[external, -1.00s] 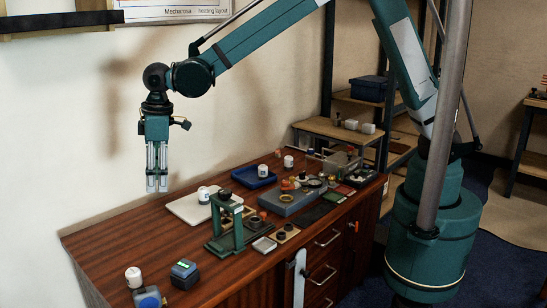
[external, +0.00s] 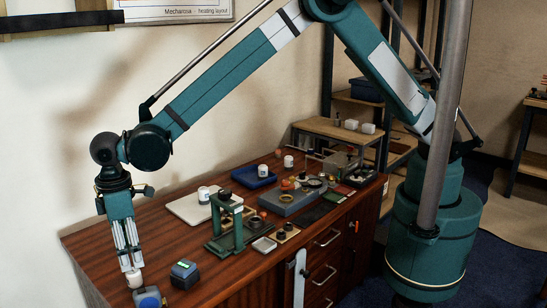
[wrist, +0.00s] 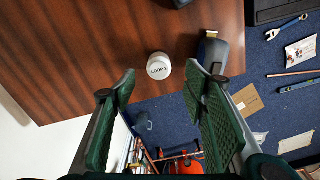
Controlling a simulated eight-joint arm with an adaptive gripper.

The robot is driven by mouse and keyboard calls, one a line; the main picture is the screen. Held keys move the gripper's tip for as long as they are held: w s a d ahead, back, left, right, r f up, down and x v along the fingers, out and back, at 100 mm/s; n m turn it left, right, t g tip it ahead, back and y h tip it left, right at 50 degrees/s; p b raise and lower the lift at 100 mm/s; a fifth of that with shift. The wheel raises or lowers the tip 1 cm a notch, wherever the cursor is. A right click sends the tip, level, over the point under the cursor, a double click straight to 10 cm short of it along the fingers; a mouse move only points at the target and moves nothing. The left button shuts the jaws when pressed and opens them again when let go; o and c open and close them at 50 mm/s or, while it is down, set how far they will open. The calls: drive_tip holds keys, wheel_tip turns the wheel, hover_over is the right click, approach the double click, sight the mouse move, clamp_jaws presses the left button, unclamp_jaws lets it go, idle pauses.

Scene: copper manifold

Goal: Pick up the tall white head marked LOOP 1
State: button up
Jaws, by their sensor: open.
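In the external view the same white head (external: 134,279) shows at the near left end of the bench, just under my gripper (external: 130,264). In the wrist view my gripper (wrist: 168,88) is open and empty, with its green pads on either side, the head lying slightly beyond and between the fingertips. Whether the fingertips overlap the head in height I cannot tell.
A dark blue-grey device (wrist: 212,52) stands close to the right of the head in the wrist view. A box with a green display (external: 184,274) and a blue item (external: 149,298) are near it. A green press stand (external: 228,226) is farther along the bench (external: 120,232).

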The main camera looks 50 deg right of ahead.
sight(133, 270)
drive_tip(key=shift+f, duration=1.25)
drive_tip(key=shift+w+f+b, duration=0.1)
drive_tip(key=shift+f+b, duration=0.8)
drive_tip(key=shift+f, duration=1.75)
drive_tip(key=c, duration=1)
